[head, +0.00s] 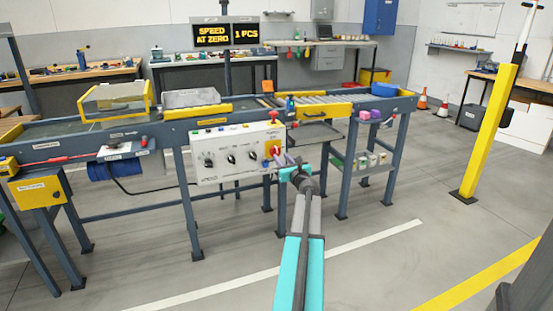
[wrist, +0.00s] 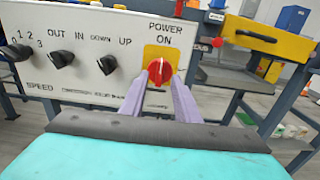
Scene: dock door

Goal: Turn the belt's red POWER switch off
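The red POWER switch (wrist: 159,72) is a rotary knob on a yellow plate (wrist: 153,52), at the right end of the white control panel (wrist: 92,22). Its grip stands about upright, towards the word ON above it. In the head view the red switch (head: 273,149) shows just beyond my gripper (head: 289,160). In the wrist view the two purple fingers of my gripper (wrist: 160,85) stand apart, one on each side of the knob, with their tips close to it. I cannot tell whether they touch it.
Black SPEED, OUT/IN and DOWN/UP knobs (wrist: 107,64) sit left of the switch. A red button (wrist: 217,42) and a yellow guard (wrist: 255,36) are at right. The display (head: 212,35) reads SPEED AT ZERO. Open floor (head: 390,270) lies in front of the conveyor.

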